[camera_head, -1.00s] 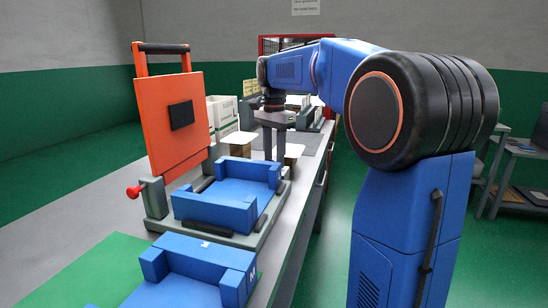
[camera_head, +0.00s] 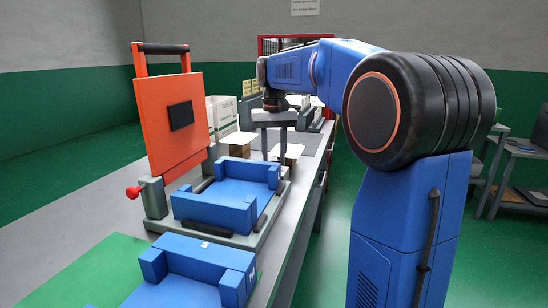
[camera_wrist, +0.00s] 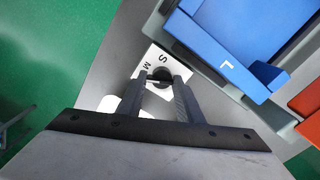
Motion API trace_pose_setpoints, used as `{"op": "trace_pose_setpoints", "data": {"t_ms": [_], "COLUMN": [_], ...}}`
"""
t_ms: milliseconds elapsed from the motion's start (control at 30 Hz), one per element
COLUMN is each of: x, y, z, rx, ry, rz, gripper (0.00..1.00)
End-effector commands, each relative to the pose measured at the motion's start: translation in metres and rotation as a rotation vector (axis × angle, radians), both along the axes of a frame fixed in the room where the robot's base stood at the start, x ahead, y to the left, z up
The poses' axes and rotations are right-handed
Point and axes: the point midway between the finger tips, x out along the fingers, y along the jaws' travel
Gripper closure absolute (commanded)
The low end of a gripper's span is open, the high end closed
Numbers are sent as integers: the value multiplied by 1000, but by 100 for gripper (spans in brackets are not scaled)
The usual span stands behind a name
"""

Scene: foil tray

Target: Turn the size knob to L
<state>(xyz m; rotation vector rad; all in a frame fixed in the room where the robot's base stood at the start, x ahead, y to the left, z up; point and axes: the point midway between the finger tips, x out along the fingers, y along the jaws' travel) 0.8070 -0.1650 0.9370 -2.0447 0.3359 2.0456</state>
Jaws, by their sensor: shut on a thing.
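The size knob (camera_wrist: 163,75) is dark and round, on a white dial plate (camera_wrist: 151,60) in the wrist view. Which mark the knob points to is unclear. In the head view my gripper (camera_head: 273,156) is over the far part of the bench, and the knob is hidden there.
A blue forming block (camera_head: 232,187) with an upright orange plate (camera_head: 170,120) stands nearer on the bench; its L label shows in the wrist view. Another blue block (camera_head: 190,262) is at the front. White cartons (camera_head: 222,115) stand behind. Green floor lies right of the bench.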

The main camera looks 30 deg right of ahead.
Motion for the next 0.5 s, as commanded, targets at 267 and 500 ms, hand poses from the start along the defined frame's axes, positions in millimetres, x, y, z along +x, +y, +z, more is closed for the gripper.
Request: {"op": "trace_pose_setpoints", "data": {"t_ms": [267, 500], "x": [1, 2], "y": [0, 0], "z": [1, 1], "rx": [-1, 0], "ry": [-2, -2], "rz": [251, 427], "gripper": [90, 90]}}
